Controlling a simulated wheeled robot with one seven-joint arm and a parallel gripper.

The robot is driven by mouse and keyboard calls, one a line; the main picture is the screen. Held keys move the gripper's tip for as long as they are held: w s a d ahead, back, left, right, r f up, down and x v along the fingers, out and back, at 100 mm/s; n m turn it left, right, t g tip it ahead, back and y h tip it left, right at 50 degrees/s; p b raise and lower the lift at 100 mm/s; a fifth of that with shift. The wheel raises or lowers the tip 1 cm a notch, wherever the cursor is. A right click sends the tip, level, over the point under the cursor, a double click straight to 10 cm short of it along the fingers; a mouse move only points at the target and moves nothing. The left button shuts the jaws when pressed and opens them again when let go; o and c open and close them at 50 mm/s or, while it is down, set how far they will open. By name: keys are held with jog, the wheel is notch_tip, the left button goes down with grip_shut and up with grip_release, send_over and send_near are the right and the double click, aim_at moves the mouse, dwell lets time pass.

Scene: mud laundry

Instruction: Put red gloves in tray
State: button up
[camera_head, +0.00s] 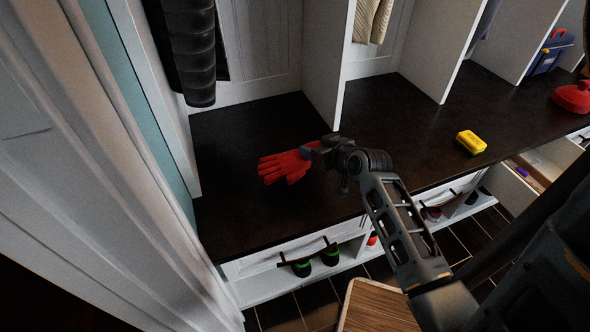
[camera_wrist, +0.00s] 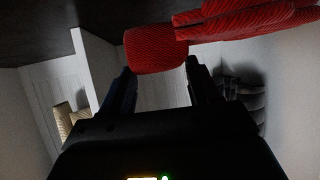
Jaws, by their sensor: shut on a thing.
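The red gloves (camera_head: 286,166) are at the left part of the dark bench top, with the fingers pointing left. In the wrist view, the red gloves (camera_wrist: 157,50) lie across my fingertips. My gripper (camera_head: 316,153) is shut on their right end, and the gripper (camera_wrist: 160,70) also shows in the wrist view. I cannot tell whether the gloves touch the bench or hang just above it. I cannot make out a tray for certain in either view.
The dark bench top (camera_head: 415,125) has white dividers (camera_head: 322,60). A yellow block (camera_head: 471,142), a red rounded object (camera_head: 573,97) and a blue box (camera_head: 551,52) stand to the right. An open drawer (camera_head: 525,180) is at right. A wooden-topped piece (camera_head: 378,308) is below.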

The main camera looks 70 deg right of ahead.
aim_at(298, 157)
jog(key=w+f, duration=0.1)
jog(key=w+a+f, duration=0.1)
jog(key=w, duration=0.1)
jog(key=w+a+f, duration=0.1)
jog(key=shift+w+f, duration=0.1)
jog(key=shift+w, duration=0.2)
jog(key=shift+f+b, duration=0.65)
jog(key=shift+f, duration=1.25)
jog(key=shift+f, duration=0.15)
jog(key=o, duration=1.1)
